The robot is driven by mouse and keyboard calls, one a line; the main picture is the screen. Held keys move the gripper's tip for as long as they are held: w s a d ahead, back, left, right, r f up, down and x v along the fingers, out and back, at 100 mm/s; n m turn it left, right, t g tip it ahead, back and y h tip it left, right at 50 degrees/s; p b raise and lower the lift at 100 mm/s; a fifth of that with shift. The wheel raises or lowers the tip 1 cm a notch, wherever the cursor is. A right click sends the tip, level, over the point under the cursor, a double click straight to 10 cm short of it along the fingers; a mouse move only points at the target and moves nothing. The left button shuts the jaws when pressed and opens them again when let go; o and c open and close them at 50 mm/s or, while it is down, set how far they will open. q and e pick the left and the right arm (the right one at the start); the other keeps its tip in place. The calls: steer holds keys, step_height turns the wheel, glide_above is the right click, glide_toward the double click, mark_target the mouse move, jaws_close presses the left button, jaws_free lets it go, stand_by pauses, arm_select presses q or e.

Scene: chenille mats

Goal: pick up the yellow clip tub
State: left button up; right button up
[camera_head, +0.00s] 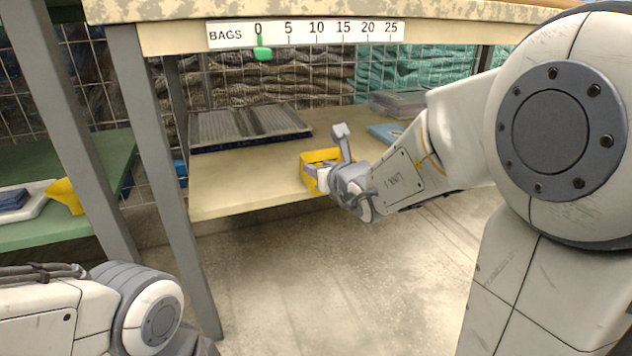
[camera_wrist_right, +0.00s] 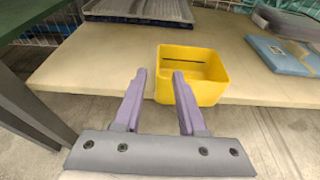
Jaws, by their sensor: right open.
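The yellow clip tub (camera_head: 320,156) stands near the front edge of the lower shelf in the head view, partly hidden behind my right gripper (camera_head: 326,170). In the right wrist view the tub (camera_wrist_right: 205,90) is upright and looks empty, with a dark slot in its back wall. My right gripper (camera_wrist_right: 159,75) is open. One finger shows left of the tub and the other overlaps its left part, with the tub's left edge between them. I cannot tell whether they touch. My left arm shows at the lower left, but its gripper is out of view.
The beige shelf (camera_head: 240,186) also holds a grey ribbed mat in a dark tray (camera_head: 245,125) and a blue packet (camera_wrist_right: 280,55) right of the tub. A table top with a bag scale (camera_head: 305,32) hangs above. Grey legs (camera_head: 160,150) stand at left.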

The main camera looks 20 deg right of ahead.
mark_target(315, 158)
steer(key=b+x, duration=0.1)
steer(key=x, duration=0.3)
steer(key=shift+w+f, duration=0.1)
steer(key=shift+f, duration=0.05)
steer(key=b+x, duration=0.1)
steer(key=x, duration=0.4)
jaws_close()
stand_by(1.2)
